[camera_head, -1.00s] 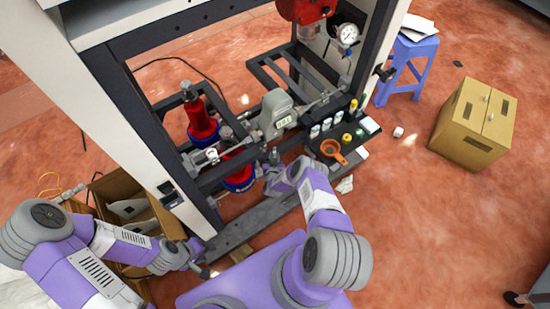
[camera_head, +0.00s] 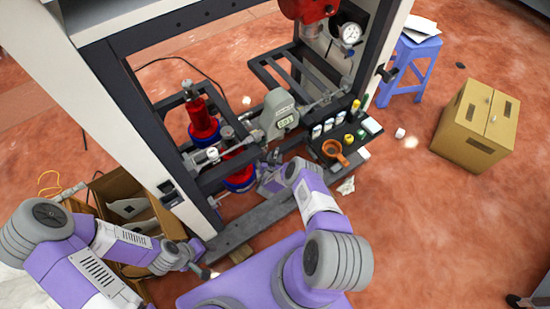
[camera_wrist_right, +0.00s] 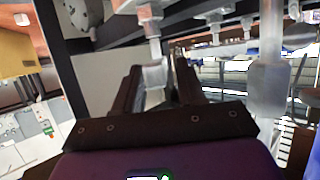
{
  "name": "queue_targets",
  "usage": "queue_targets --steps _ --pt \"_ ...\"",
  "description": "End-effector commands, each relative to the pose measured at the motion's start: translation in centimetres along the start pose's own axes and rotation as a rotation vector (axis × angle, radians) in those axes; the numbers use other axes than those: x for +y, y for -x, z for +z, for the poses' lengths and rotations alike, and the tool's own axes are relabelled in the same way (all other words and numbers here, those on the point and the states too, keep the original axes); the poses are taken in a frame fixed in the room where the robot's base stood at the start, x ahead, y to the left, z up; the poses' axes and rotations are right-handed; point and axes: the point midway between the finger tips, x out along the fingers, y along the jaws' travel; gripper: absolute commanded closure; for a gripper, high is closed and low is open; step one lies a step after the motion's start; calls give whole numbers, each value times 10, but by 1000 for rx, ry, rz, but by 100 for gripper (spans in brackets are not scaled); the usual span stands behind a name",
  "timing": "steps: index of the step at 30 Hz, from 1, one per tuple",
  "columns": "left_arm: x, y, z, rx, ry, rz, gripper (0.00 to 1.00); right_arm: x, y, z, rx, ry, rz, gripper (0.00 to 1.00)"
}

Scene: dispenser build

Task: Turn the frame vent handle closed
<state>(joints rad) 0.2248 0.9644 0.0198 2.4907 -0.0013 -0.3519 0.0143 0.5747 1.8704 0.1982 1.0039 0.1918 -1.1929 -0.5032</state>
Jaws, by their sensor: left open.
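The white and black dispenser frame (camera_head: 150,130) stands at the left and centre of the head view. A pale metal fitting (camera_wrist_right: 153,75), which looks like the vent handle, hangs between the fingers of my right gripper (camera_wrist_right: 165,75) in the wrist view. I cannot tell whether the fingers touch it. In the head view my right gripper (camera_head: 270,160) is low inside the frame opening, below the grey digital gauge (camera_head: 280,113), and its fingertips are hard to make out. My left gripper (camera_head: 205,273) is open and empty near the frame's lower front foot.
A black shelf (camera_head: 352,140) with small bottles and an orange cup (camera_head: 334,150) sits right of my right gripper. Red and blue cylinders (camera_head: 203,125) stand inside the frame. An open carton (camera_head: 120,205) is beside my left arm. A yellow box (camera_head: 477,125) and a blue stool (camera_head: 415,62) stand right.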

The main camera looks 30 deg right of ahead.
Motion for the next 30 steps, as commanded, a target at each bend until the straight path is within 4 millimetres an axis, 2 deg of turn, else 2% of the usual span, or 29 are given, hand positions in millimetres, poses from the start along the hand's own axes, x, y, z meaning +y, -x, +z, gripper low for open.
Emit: queue_targets --steps 11,22,30 --pt "2 4 0 0 0 0 57 0 6 -1 -1 0 -1 57" --pt "13 34 2 0 0 0 57 -1 62 -2 -3 1 -3 57" --pt "14 38 2 0 0 0 57 0 76 0 0 0 0 57"
